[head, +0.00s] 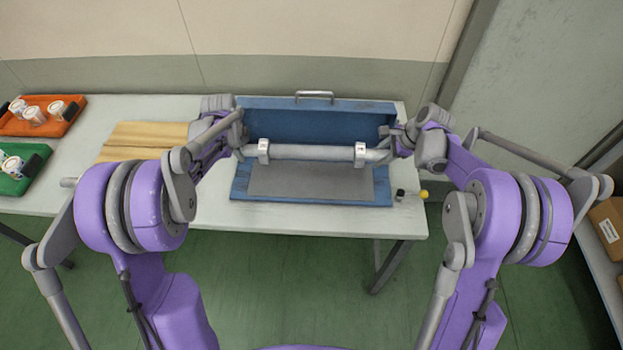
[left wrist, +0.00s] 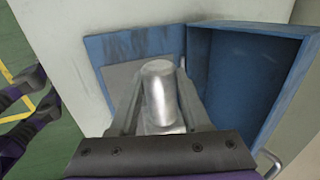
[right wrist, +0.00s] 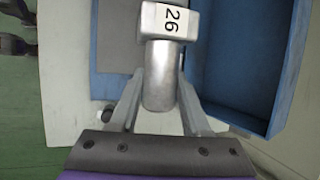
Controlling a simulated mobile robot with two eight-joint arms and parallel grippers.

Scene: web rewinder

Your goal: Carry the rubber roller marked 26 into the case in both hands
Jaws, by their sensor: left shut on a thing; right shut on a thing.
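The roller (head: 312,152) is a grey cylinder with a pale block near each end. It lies level from left to right, over the open blue case (head: 240,190). The number 26 shows on its right block (right wrist: 172,20) in the right wrist view. My left gripper (head: 240,150) is shut on the left end, which also shows in the left wrist view (left wrist: 158,92). My right gripper (head: 391,150) is shut on the right end. The case has a grey flat inner surface (head: 310,182) in front and a deep blue part behind. The gap under the roller is hard to judge.
A wooden board (head: 140,138) lies left of the case. An orange tray (head: 60,124) and a green tray (head: 36,172) hold white round items at the far left. A small yellow knob (head: 424,194) is by the table's right edge. The wall stands close behind.

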